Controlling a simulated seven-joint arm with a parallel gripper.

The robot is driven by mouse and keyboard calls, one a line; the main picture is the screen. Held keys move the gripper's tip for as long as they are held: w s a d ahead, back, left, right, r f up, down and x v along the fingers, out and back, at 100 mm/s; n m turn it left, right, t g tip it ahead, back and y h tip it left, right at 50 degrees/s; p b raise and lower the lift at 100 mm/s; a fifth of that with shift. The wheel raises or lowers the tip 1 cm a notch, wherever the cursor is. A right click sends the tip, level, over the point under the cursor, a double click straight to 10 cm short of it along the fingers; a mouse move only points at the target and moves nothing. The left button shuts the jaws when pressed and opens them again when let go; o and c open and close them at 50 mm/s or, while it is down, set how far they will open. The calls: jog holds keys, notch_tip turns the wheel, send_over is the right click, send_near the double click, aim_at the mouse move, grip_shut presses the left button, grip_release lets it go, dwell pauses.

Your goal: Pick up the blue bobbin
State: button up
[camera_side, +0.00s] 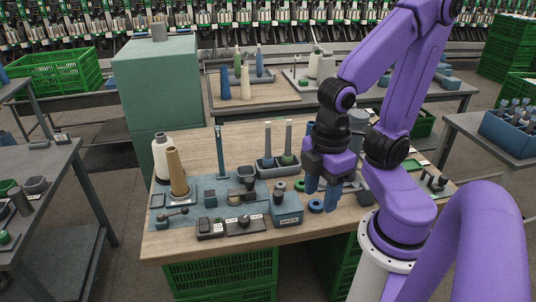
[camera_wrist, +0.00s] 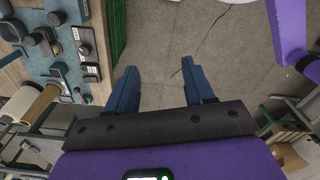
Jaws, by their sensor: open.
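My gripper (camera_side: 321,197) points down over the front right part of the wooden table, its dark blue fingers apart and empty. In the wrist view, my gripper (camera_wrist: 160,82) has only grey floor between its fingers. A short round blue piece with a hole (camera_side: 315,207), possibly the blue bobbin, shows beside the fingers in the side view. Which one is the bobbin I cannot tell. The fingers partly cover the area behind them, and neither piece is clear in the wrist view.
A blue-grey box (camera_side: 287,210) stands left of the fingers. A tray with upright spindles (camera_side: 279,166) stands behind. Green crates (camera_side: 220,272) sit below the table.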

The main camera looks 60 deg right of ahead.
jog(key=w+a+r, duration=0.1)
jog(key=w+r, duration=0.2)
jog(key=w, duration=1.2)
jog(key=w+d+h, duration=0.1)
jog(key=w+d, duration=0.6)
jog(key=w, duration=0.5)
jog(key=n+g+h, duration=0.1)
send_near(268, 128)
jog(key=f, duration=0.4)
jog(key=d+f, duration=0.1)
jog(key=f, duration=0.3)
jog(key=d+f, duration=0.1)
jog(key=f, duration=0.3)
jog(key=shift+s+d+f, duration=0.1)
jog(key=shift+s+f, duration=0.15)
jog(key=shift+f, duration=0.1)
grip_shut()
